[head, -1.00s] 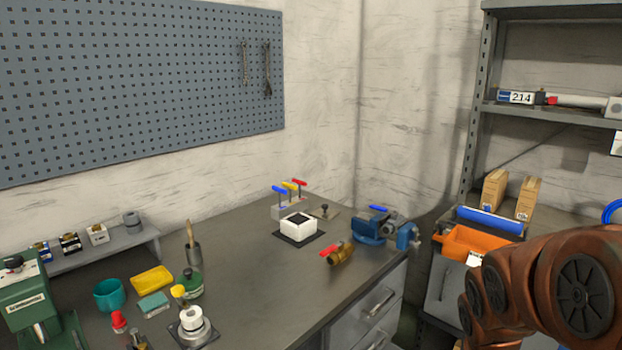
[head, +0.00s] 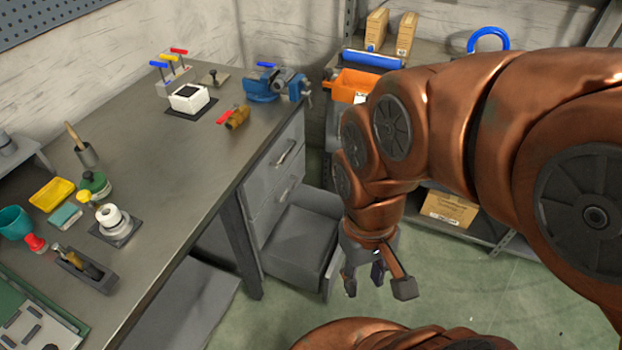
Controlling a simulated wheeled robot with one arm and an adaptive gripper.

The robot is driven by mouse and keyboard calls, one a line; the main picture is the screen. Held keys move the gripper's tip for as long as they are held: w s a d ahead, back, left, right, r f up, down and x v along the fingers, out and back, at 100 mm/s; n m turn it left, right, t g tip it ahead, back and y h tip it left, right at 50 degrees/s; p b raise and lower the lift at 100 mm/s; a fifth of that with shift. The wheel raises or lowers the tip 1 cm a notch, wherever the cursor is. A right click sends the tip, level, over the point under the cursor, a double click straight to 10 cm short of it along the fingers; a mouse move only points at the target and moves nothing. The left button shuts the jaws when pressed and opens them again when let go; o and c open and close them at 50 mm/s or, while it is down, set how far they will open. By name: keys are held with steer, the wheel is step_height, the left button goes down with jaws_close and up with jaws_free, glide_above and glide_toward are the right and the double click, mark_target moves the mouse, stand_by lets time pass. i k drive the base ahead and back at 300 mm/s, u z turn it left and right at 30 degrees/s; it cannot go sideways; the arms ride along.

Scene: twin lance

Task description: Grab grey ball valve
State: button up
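A grey valve-like body (head: 287,78) with a blue lever sits at the blue vise (head: 262,88) at the bench's far right corner. I cannot tell whether the jaws clamp it. A brass ball valve (head: 236,119) with a red lever lies on the bench in front of the vise. My gripper (head: 377,284) hangs over the floor to the right of the bench, pointing down. Its fingers are spread and nothing shows between them. It is well apart from both valves and lower in the picture.
An open drawer (head: 305,238) juts out below the bench (head: 165,150), beside my gripper. Green floor (head: 450,285) is clear on the right. Small tools crowd the bench's left part.

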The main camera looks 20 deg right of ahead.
mark_target(279, 83)
steer(key=k, duration=1.25)
steer(key=z, duration=0.25)
steer(key=i, duration=0.75)
steer(key=z, duration=0.2)
